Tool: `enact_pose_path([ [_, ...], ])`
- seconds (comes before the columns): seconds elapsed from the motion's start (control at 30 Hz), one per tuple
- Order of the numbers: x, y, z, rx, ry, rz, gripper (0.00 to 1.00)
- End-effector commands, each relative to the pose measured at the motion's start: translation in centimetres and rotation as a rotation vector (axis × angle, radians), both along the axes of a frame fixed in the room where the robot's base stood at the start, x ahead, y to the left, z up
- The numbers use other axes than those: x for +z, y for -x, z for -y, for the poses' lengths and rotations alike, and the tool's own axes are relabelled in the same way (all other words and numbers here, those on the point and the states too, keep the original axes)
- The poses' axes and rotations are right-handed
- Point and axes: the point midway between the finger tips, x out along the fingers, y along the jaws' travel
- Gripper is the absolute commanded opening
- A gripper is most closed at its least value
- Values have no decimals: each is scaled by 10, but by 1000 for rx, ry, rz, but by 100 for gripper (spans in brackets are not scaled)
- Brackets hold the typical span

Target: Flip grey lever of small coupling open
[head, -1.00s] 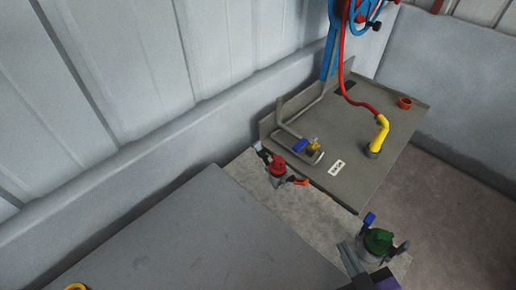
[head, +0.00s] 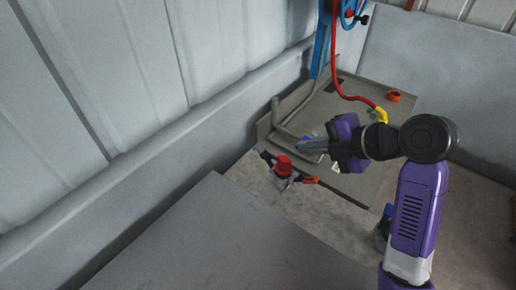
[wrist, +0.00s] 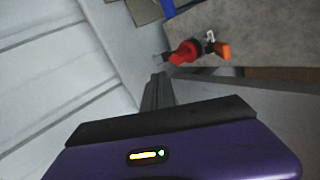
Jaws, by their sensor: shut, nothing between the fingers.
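The small coupling with a red cap (head: 284,164) stands on the floor by the plate's near left corner. It has an orange lever (head: 311,180) on its right and a dark grey lever (head: 266,156) on its left. In the wrist view the red coupling (wrist: 184,54) lies just beyond my fingertips, with the orange lever (wrist: 223,50) to its right. A small grey piece (wrist: 162,60) shows at its left end, close to the fingertips. My gripper (head: 298,146) is shut and empty, above and behind the red cap in the head view; contact cannot be told.
A grey-brown plate (head: 350,110) carries a bent pipe, a yellow elbow (head: 381,115) on a red hose and an orange ring (head: 394,97). A second coupling is mostly hidden behind my arm. A large grey surface (head: 210,240) fills the front; walls stand left and behind.

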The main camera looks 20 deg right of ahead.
Motion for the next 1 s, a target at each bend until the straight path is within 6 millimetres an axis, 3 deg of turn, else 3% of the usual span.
enact_pose_path([
  [0.17,13,1,7,113,93,17,0],
  [0.33,10,-3,4,135,106,16,0],
  [1.0,-64,-77,-46,130,105,15,0],
])
